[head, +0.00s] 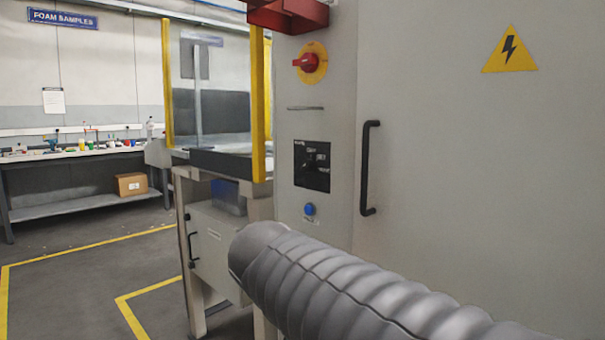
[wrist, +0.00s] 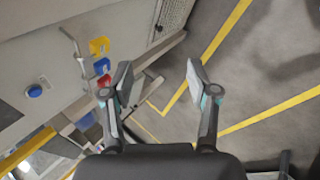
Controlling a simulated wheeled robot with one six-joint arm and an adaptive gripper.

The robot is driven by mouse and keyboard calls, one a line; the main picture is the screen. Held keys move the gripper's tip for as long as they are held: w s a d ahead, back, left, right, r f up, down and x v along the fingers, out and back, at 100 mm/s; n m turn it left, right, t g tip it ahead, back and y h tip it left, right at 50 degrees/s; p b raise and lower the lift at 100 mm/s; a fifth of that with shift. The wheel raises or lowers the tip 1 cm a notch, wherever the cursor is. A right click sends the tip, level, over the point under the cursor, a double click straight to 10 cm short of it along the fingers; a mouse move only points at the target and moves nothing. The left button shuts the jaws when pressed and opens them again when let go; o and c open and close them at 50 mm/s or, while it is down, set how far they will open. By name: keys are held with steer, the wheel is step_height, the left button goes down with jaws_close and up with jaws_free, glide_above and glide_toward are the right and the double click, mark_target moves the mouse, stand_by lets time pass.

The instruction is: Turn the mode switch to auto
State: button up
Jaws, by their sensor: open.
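A black switch plate (head: 312,165) with small pale lettering sits on the narrow front of the grey cabinet in the head view. The lettering is too blurred to read, and I cannot make out the position of any knob on it. A red rotary handle on a yellow disc (head: 319,75) is above it, and a blue button (head: 309,209) is below it. In the wrist view my gripper (wrist: 158,80) is open, with nothing between its fingers. The blue button shows at the left there (wrist: 34,91), apart from the fingers. My gripper is not seen in the head view.
The grey cabinet (head: 450,130) has a black door handle (head: 367,168) and a yellow warning triangle (head: 509,51). A yellow-framed guarded bench (head: 220,163) stands left of it. Yellow, red and blue pieces (wrist: 102,66) are near the left finger. Floor (head: 85,275) at left is clear.

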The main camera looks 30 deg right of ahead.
steer(key=w+d+r+n+h+b, duration=0.25)
steer(key=w+r+n+h, duration=0.3)
steer(key=w+r, duration=0.45)
steer(key=n+t+h, duration=0.2)
steer(key=n+h, duration=0.4)
glide_toward(303, 168)
steer(key=shift+m, duration=0.25)
steer(key=x, duration=1)
steer(key=shift+r, duration=0.1)
steer(key=shift+s+a, duration=0.1)
jaws_close()
